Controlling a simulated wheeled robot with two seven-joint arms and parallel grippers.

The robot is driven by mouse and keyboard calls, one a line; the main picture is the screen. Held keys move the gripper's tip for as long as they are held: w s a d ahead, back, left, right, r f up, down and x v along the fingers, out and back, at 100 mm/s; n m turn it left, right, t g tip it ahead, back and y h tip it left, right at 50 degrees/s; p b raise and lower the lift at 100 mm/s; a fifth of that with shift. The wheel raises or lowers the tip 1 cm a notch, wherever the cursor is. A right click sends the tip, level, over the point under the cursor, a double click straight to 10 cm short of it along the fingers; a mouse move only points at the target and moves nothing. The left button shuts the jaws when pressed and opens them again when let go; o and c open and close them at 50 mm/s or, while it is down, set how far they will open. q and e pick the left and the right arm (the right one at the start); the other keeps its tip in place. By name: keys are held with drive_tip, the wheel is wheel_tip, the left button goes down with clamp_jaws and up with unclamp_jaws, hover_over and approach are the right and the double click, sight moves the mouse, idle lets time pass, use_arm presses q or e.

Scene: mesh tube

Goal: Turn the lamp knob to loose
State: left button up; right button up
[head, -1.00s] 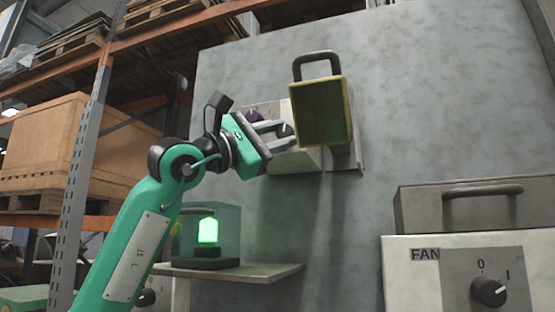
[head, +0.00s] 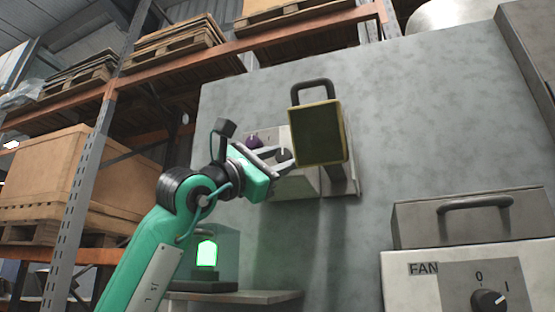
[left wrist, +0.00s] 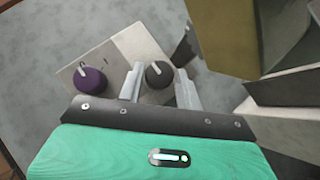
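A pale control box on the wall (head: 302,183) carries a purple knob (head: 253,141) and a black knob, both clear in the left wrist view: purple (left wrist: 90,80) at left, black (left wrist: 158,75) beside it. Each has a light pointer mark. No label on this box is readable, so I cannot tell which is the lamp knob. My left gripper (head: 285,158) is open, its two fingers on either side of the black knob in the left wrist view (left wrist: 159,88). Thin gaps show; contact is unclear. A green-lit lamp (head: 206,254) glows in a clear case. My right gripper is out of view.
A dark, yellow-edged box with a handle (head: 318,134) juts out just right of my left gripper. A FAN panel with its own black knob (head: 487,301) is at lower right. A shelf (head: 260,297) is below. Bare wall (head: 440,120) lies to the right.

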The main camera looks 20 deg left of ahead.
use_arm(q)
drive_tip(key=shift+o, duration=1.3)
drive_tip(key=shift+s+a+f, duration=0.1)
drive_tip(key=b+v, duration=0.4)
drive_tip(key=v, duration=0.9)
drive_tip(key=shift+f+b, duration=0.15)
drive_tip(key=shift+b, duration=0.15)
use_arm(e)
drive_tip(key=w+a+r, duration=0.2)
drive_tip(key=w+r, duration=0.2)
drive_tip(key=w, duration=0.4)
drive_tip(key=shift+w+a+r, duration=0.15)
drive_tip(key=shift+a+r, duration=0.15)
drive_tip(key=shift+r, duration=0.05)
use_arm(q)
drive_tip(key=shift+s, duration=0.1)
